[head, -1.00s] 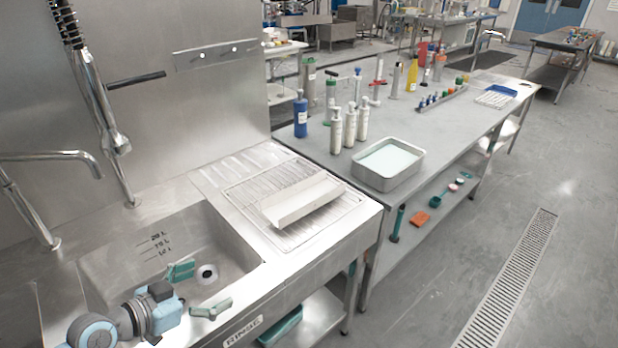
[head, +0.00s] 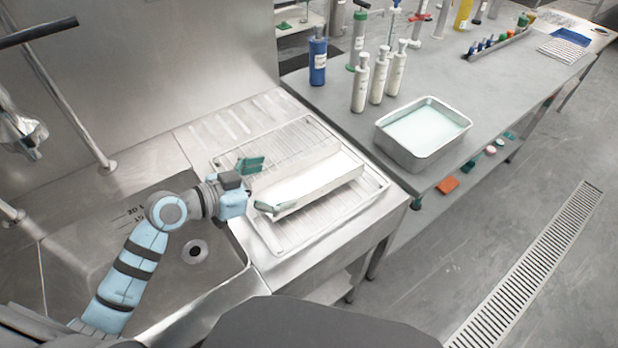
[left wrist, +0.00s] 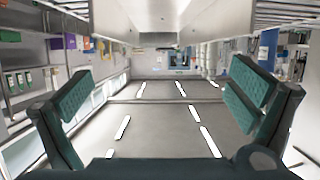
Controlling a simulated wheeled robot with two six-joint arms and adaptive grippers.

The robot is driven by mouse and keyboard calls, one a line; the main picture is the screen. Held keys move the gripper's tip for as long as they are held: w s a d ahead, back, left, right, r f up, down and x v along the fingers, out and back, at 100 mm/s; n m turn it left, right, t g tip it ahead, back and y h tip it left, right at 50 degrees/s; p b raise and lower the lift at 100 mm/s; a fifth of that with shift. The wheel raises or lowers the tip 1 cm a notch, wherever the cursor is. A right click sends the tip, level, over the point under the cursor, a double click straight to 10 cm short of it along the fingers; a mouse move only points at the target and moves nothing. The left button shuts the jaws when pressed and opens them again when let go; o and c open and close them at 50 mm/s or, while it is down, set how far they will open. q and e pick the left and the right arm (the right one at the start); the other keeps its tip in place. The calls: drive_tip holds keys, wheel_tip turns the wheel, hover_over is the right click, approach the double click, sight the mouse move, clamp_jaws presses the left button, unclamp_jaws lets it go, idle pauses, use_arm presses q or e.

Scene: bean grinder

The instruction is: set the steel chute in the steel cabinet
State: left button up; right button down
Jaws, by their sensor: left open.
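The steel chute (head: 318,178), a long pale channel, lies on the wire rack (head: 284,238) of the sink's drainboard. My left gripper (head: 259,185) is at the chute's left end, with its green fingers spread wide. One finger is beyond the chute's end and the other is close to its near corner; I cannot tell whether it touches. In the left wrist view the open fingers (left wrist: 160,100) stand at left and right with nothing gripped. The chute's pale channel (left wrist: 158,14) seems to show at the top middle. I see no steel cabinet for certain. My right gripper is out of view.
The sink basin (head: 148,262) lies left of the rack. A grey table (head: 335,110) at right holds white bottles (head: 378,78), a blue bottle (head: 318,60) and a metal tray of pale liquid (head: 382,140). A tap (head: 22,135) hangs at left.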

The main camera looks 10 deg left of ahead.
sight(303, 186)
use_arm(q)
drive_tip(key=x, duration=0.7)
drive_tip(key=shift+w+a+f, duration=0.15)
drive_tip(key=shift+w+f, duration=0.15)
drive_tip(key=shift+w+d+f, duration=0.15)
drive_tip(key=shift+w+d, duration=0.05)
drive_tip(key=shift+d, duration=0.15)
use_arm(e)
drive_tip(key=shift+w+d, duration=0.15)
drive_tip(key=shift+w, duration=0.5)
use_arm(q)
drive_tip(key=shift+s, duration=0.1)
drive_tip(key=c, duration=1.7)
